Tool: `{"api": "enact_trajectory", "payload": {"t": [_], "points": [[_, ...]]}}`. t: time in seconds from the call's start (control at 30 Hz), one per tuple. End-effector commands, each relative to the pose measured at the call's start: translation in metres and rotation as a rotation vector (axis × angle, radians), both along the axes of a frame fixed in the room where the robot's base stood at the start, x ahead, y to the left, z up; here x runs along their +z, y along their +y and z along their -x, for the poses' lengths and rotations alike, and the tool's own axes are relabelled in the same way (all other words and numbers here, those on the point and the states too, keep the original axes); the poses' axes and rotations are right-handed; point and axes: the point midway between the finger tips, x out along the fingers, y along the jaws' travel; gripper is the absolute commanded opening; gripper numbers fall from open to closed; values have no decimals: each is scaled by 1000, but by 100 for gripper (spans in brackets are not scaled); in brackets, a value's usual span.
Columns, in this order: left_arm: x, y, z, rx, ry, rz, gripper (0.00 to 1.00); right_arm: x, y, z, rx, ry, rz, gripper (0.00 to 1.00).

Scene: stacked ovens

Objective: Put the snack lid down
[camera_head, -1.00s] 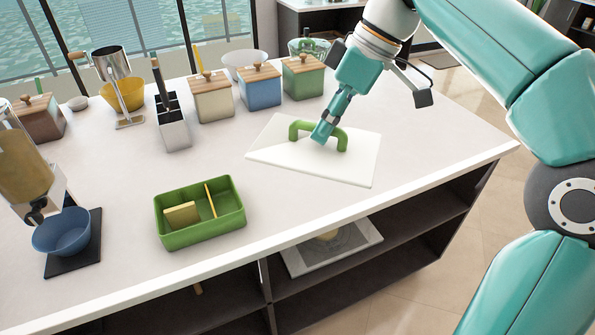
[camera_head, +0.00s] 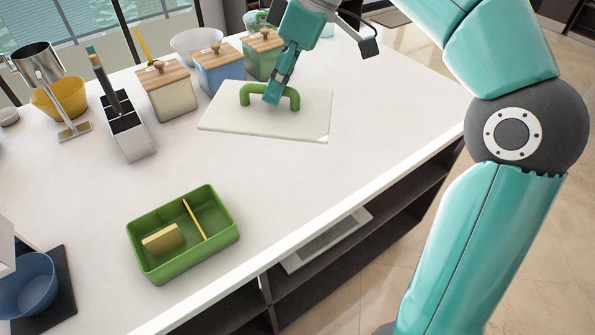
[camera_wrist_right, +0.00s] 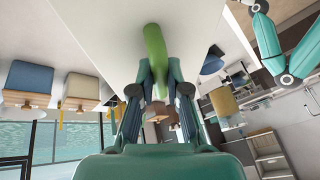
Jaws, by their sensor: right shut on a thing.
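The snack lid (camera_head: 305,122) is a flat white board with a green arched handle (camera_head: 244,94). It lies flat over the right part of the counter, just in front of the canisters. I cannot tell whether it touches the counter. My right gripper (camera_head: 272,97) is shut on the green handle from above. In the right wrist view the white lid (camera_wrist_right: 105,25) fills the top, with the green handle (camera_wrist_right: 153,45) between the fingers (camera_wrist_right: 158,92). My left gripper is not in view.
A green divided box (camera_head: 190,266) with a yellow block stands near the counter's front edge. Canisters with wooden lids, one cream (camera_head: 168,100), one blue (camera_head: 222,75) and one green (camera_head: 262,62), stand behind the lid. The counter (camera_head: 290,185) between box and lid is clear.

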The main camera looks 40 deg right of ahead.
Motion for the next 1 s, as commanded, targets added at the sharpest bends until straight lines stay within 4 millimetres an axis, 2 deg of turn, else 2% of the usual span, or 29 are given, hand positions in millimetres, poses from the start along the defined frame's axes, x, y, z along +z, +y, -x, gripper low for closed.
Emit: {"api": "enact_trajectory", "payload": {"t": [0.23,0.37,0.6,0.7,0.87,1.0], "points": [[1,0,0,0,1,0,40,-1,7,-8,14,3,0,0],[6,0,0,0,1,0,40,-10,-7,-15,-117,17,6,0],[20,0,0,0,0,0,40,-48,-66,-27,-607,37,18,0],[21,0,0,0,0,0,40,-61,-83,-28,-737,32,16,0],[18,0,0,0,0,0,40,-88,-89,-28,-795,32,13,0],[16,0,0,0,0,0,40,-123,-89,-28,-793,34,14,0]]}}
